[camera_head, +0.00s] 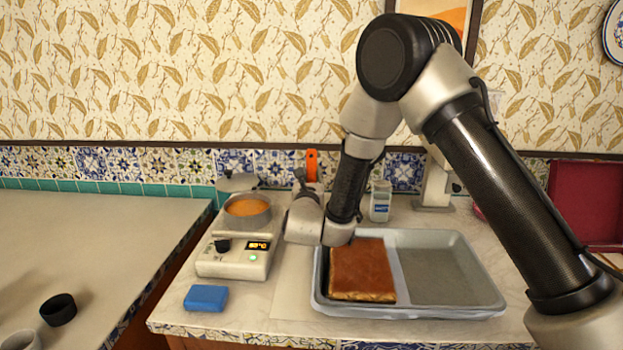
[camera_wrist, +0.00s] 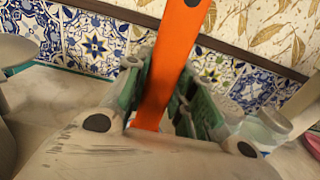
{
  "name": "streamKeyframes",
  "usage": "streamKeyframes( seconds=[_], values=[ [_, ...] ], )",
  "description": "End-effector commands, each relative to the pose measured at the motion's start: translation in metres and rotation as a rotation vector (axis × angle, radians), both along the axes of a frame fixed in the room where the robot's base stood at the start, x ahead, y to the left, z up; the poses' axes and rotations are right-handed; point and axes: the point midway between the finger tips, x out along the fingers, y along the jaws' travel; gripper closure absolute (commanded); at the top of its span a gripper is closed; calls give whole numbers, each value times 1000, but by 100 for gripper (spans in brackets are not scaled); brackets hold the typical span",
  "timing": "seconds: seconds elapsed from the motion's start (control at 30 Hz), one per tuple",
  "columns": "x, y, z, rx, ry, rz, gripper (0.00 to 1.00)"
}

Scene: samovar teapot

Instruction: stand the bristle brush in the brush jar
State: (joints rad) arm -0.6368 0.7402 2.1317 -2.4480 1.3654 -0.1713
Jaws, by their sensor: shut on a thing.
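My gripper (camera_head: 306,186) is at the back of the counter, between the small cooker and the baking tray. In the wrist view, my gripper (camera_wrist: 163,85) is shut on a flat orange handle, which I take for the bristle brush (camera_wrist: 168,60). The handle rises above the fingers; in the head view its orange end, with a hole (camera_head: 311,165), shows against the tiles. The bristles are hidden behind the gripper.
A cooker with a display (camera_head: 233,258) carries a pan of orange liquid (camera_head: 247,210). A blue block (camera_head: 206,298) lies in front. A metal tray (camera_head: 450,310) holds a brown slab (camera_head: 361,270).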

Motion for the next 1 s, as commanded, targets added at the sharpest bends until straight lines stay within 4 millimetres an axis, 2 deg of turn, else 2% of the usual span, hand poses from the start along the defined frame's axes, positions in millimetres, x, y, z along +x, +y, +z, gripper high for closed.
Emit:
streamKeyframes(
  seconds=[0.03,0.13,0.17,0.43,0.57,0.67,1.0],
  values=[
    [0,0,0,0,0,0,71],
    [0,0,0,0,0,0,53],
    [0,0,0,0,0,0,50],
    [0,0,0,0,0,0,50],
    [-8,1,0,0,1,1,50],
    [-24,2,0,0,1,3,50],
    [-97,5,0,-1,0,3,50]
  ],
)
